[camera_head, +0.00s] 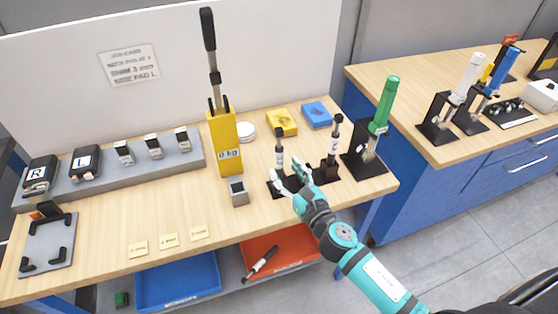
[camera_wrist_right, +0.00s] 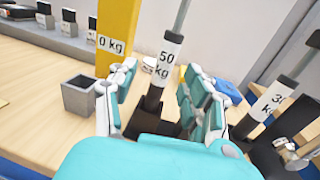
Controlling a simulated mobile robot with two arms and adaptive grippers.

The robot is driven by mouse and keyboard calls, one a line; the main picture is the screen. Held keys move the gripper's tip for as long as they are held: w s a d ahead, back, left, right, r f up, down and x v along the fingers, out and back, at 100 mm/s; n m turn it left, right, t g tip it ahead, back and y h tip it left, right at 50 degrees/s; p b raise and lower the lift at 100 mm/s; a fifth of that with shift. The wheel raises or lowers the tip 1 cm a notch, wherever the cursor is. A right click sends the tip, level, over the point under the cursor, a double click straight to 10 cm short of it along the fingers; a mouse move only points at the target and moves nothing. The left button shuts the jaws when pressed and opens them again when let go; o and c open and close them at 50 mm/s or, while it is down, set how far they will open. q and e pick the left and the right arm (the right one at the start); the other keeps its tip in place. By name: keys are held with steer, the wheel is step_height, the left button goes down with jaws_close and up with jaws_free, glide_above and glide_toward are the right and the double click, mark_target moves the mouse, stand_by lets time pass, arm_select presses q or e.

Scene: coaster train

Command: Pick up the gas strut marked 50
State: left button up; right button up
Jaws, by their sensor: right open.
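The gas strut marked 50 (camera_wrist_right: 166,58) stands upright in a black holder (camera_wrist_right: 144,124). It has a white "50 kg" label, a black lower end and a thin grey rod. The same strut (camera_head: 279,157) shows in the head view near the table's front right. My right gripper (camera_head: 287,176) is open in front of it. In the right wrist view, the open fingers (camera_wrist_right: 160,92) stand on either side of the strut, with visible gaps. A second strut (camera_wrist_right: 273,98), its label partly hidden but starting with 3, stands to the right. My left gripper is out of view.
A yellow gauge post (camera_head: 223,140) reading "0 kg" and a small grey square cup (camera_head: 238,192) stand left of the strut. A green cylinder on a stand (camera_head: 383,108) is to the right. Blue (camera_head: 180,284) and red (camera_head: 290,248) trays lie below the tabletop.

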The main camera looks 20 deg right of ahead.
mark_target(281, 161)
steer(key=w+p, duration=0.1)
steer(key=w, duration=0.3)
steer(key=shift+w+a, duration=0.1)
steer(key=shift+w, duration=0.1)
steer(key=shift+w+a, duration=0.1)
steer(key=shift+w, duration=0.4)
steer(key=shift+s, duration=0.1)
steer(key=shift+c, duration=0.9)
jaws_close()
steer(key=shift+f, duration=0.1)
